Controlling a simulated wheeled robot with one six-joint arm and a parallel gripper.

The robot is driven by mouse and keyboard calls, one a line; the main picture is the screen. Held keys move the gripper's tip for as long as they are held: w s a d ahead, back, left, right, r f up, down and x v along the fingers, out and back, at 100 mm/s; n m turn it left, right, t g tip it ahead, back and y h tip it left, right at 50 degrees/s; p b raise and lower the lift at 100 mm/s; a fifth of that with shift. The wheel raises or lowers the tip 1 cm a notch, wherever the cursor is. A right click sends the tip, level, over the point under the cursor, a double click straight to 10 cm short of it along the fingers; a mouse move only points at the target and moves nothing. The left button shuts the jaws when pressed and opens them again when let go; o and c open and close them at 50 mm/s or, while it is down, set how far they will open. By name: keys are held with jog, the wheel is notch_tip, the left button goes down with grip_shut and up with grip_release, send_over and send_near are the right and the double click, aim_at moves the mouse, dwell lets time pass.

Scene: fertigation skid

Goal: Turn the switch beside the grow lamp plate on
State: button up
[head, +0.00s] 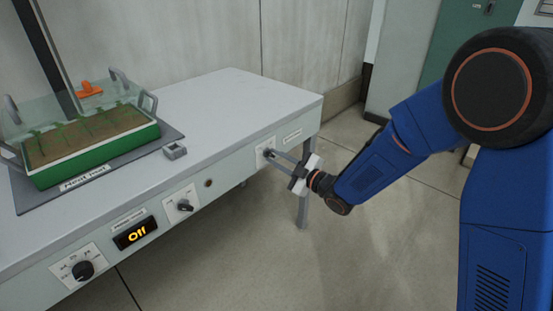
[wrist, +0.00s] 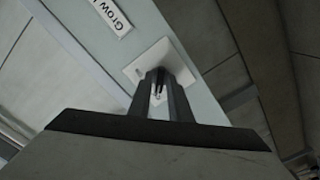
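The grow lamp label (wrist: 108,15) is partly cut off at the top of the wrist view. Beside it a pale switch plate (wrist: 150,57) is fixed to the bench's front panel; it also shows in the head view (head: 263,147), near the panel's right end. My gripper (head: 268,156) reaches in from the right, with its fingertips at this plate. In the wrist view the two dark fingers (wrist: 160,76) stand slightly apart over the plate and hide most of the switch. I cannot tell whether they press on it or which way it points.
A knob (head: 184,206), an amber display (head: 134,233) reading "Off" and another knob (head: 83,270) are further left on the panel. Floor right of the bench is clear.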

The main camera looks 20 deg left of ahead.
grip_shut()
jog(key=shift+m, duration=0.3)
jog(key=m, duration=0.4)
jog(key=shift+m, duration=0.3)
jog(key=m, duration=0.5)
jog(key=shift+m, duration=0.3)
jog(key=m, duration=0.3)
jog(key=shift+s+m, duration=0.1)
jog(key=shift+m, duration=2)
jog(key=shift+f, duration=0.1)
